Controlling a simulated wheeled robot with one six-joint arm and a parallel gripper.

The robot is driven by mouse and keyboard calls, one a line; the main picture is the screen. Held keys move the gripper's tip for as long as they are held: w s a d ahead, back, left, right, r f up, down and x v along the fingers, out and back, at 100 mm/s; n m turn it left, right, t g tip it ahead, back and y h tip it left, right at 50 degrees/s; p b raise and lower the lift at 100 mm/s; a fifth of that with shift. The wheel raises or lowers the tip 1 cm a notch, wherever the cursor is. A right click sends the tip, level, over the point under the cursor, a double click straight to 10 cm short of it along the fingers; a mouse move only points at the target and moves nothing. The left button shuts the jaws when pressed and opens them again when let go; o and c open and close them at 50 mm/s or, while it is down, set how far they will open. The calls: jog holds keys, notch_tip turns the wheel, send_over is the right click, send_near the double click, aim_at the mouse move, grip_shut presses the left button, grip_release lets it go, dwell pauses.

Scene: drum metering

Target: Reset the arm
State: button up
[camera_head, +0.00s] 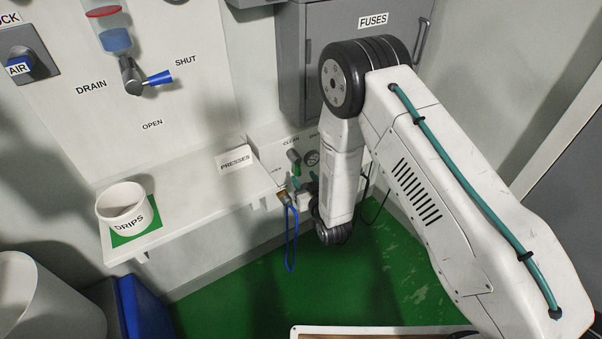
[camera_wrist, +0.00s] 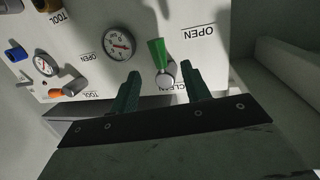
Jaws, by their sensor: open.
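My gripper (camera_wrist: 160,76) shows in the wrist view with two dark green fingers spread apart. A valve with a green handle (camera_wrist: 157,53) is on the wall panel beyond the fingertips and appears between them. The fingers hold nothing that I can see, and I cannot tell how far they are from the valve. In the head view, my arm reaches down toward the low panel below the grey fuse cabinet. The green handle (camera_head: 294,156) shows there under the CLEAN label. My gripper is mostly hidden behind my arm links in that view.
A gauge (camera_wrist: 118,43) is beside the green-handled valve; another gauge and an orange handle (camera_wrist: 60,93) are farther left. The white shelf (camera_head: 190,190) holds a DRIPS cup (camera_head: 122,207). A blue loop (camera_head: 291,240) hangs at its right end. The fuse cabinet (camera_head: 300,60) is above.

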jog(key=shift+s+d, duration=0.25)
jog(key=shift+s, duration=0.3)
